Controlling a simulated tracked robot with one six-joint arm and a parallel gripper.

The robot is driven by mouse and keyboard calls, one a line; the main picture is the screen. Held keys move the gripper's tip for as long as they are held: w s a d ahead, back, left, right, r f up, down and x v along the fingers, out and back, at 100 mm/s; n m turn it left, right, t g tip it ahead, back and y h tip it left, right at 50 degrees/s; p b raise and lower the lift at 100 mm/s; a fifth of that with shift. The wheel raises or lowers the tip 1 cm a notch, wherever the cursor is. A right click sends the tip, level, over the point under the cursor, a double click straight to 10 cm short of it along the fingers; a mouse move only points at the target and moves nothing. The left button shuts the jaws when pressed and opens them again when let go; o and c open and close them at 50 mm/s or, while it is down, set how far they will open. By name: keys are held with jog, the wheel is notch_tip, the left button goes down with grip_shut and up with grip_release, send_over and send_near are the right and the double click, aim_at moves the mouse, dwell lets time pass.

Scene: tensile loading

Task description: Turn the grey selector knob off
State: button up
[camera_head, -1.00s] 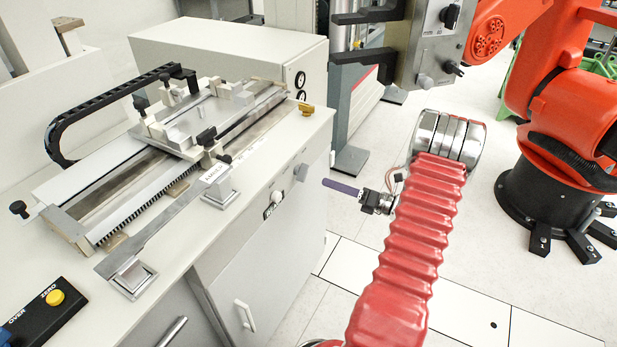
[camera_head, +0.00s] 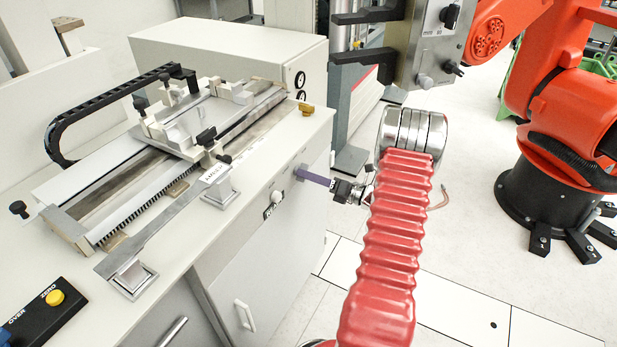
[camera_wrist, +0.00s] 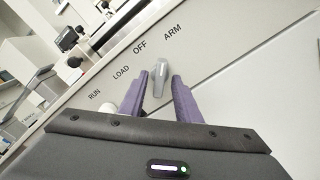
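The grey selector knob (camera_wrist: 158,75) sits on the bench's front panel in the wrist view, with RUN, LOAD, OFF and ARM printed in an arc around it. My gripper (camera_wrist: 160,80) has two purple fingers, one on each side of the knob, with gaps visible, so it looks open. In the head view my gripper (camera_head: 303,173) reaches left to the bench's front panel, and its fingertips cover most of the knob there.
The white bench (camera_head: 205,235) carries a slide fixture (camera_head: 185,120) and a flat metal specimen (camera_head: 165,225). A white round knob (camera_head: 276,197) is on the same panel, left of my gripper. An orange robot arm (camera_head: 560,100) stands at right.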

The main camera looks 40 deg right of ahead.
grip_shut()
dwell(0.4)
jog(key=n, duration=0.8)
jog(key=shift+d+n, duration=0.15)
jog(key=shift+n, duration=0.25)
dwell(0.3)
jog(key=shift+o, duration=0.4)
grip_release()
